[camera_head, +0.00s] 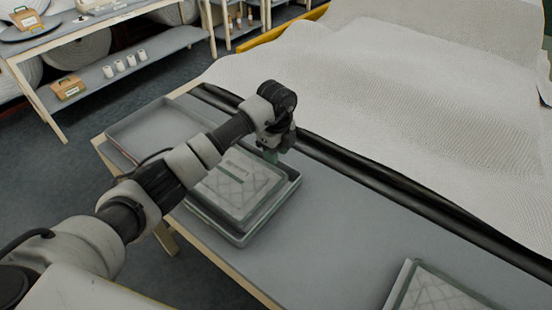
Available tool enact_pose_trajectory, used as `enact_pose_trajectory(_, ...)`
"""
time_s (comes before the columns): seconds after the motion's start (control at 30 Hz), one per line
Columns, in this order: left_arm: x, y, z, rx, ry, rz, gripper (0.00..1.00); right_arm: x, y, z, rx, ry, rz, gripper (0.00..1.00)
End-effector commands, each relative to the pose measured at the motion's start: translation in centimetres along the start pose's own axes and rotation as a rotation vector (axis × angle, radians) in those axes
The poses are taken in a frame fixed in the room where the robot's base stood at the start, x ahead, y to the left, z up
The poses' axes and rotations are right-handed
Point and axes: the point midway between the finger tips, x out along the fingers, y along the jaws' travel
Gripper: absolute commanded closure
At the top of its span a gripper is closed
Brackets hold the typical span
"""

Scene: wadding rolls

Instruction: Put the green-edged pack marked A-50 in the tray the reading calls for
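A pale quilted pack (228,197) with a small dark label and a greenish edge lies in the middle tray (244,239). My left arm comes in from the left and reaches across this tray. My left gripper (273,155) points down at the pack's far right corner; its fingers are too small and dark to show whether they are open or touching the pack. The marking on the label is too small to read. A grey tray (140,131) to the left looks empty, partly hidden by my arm. No reading shows. My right gripper is out of view.
Another green-edged pale pack (434,294) is cut off at the bottom right. A black roller (355,175) and white wadding (390,95) border the grey table (330,235) at the back. Shelves with rolls stand at the top left. The table's middle right is clear.

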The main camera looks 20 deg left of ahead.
Motion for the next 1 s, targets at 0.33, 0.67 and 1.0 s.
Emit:
enact_pose_trajectory(0.33,-7.3,0.0,0.0,0.001,-0.002,-0.004,0.63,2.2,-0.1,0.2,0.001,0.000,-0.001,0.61)
enact_pose_trajectory(0.67,-9.7,0.1,0.0,-0.001,-0.001,0.001,0.63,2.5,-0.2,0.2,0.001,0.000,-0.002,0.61)
enact_pose_trajectory(1.0,-9.7,0.1,0.0,0.000,-0.001,0.001,0.63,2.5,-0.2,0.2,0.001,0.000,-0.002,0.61)
